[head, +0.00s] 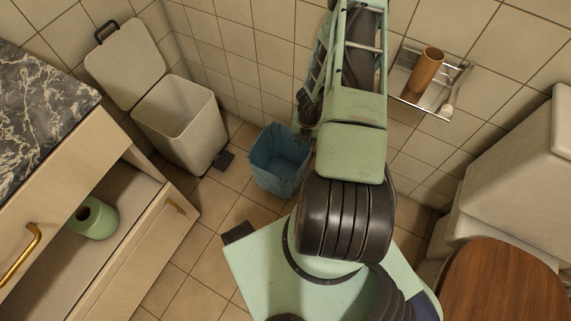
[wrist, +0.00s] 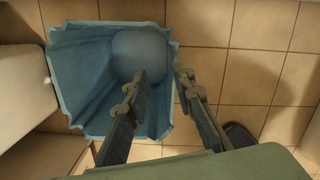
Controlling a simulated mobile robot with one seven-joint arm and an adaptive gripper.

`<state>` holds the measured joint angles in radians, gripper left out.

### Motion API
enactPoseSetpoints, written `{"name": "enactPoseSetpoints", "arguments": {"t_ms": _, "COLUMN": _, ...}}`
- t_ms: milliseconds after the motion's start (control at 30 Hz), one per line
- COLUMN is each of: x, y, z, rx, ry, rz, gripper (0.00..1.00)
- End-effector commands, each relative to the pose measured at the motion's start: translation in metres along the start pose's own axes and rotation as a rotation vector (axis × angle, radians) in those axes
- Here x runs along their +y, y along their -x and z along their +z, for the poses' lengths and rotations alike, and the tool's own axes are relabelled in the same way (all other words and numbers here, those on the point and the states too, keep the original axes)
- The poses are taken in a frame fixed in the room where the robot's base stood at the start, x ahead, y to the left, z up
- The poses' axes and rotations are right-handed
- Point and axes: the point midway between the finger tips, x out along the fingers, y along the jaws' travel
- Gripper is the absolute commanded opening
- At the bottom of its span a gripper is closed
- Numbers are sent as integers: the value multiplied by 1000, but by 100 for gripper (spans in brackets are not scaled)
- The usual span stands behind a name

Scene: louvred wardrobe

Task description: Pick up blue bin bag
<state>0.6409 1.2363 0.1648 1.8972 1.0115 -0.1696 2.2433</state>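The blue bin bag (head: 279,160) stands open on the tiled floor, left of my arm in the head view. In the wrist view the bag (wrist: 82,85) is seen from above, with its mouth open and a rounded pale-blue bottom. My gripper (wrist: 162,75) is open above the bag's right side. Its left finger lies over the bag's mouth and its right finger is just outside the right rim, so the rim runs between them. Whether either finger touches the bag cannot be told. In the head view my arm hides the bag's right edge.
A white pedal bin (head: 181,121) with its lid up stands left of the bag. A cabinet (head: 127,235) with an open drawer and a green roll (head: 93,219) is at left. A toilet (head: 515,190) is at right. A wall shelf (head: 415,88) holds a brown cup (head: 428,69).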

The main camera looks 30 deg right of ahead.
Motion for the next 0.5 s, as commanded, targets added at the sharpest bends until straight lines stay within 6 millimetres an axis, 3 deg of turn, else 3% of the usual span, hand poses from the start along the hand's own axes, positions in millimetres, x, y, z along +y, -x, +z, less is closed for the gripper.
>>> {"name": "enactPoseSetpoints", "arguments": {"t_ms": 33, "x": -6, "y": -12, "z": -17, "rx": 34, "ry": -94, "rz": 5, "gripper": 23}}
{"name": "enactPoseSetpoints", "arguments": {"t_ms": 133, "x": -12, "y": -22, "z": -35, "rx": 71, "ry": -212, "rz": 7, "gripper": 23}}
{"name": "enactPoseSetpoints", "arguments": {"t_ms": 267, "x": -14, "y": -33, "z": -46, "rx": 91, "ry": -276, "rz": 8, "gripper": 23}}
{"name": "enactPoseSetpoints", "arguments": {"t_ms": 500, "x": -14, "y": -72, "z": -50, "rx": 92, "ry": -282, "rz": 7, "gripper": 23}}
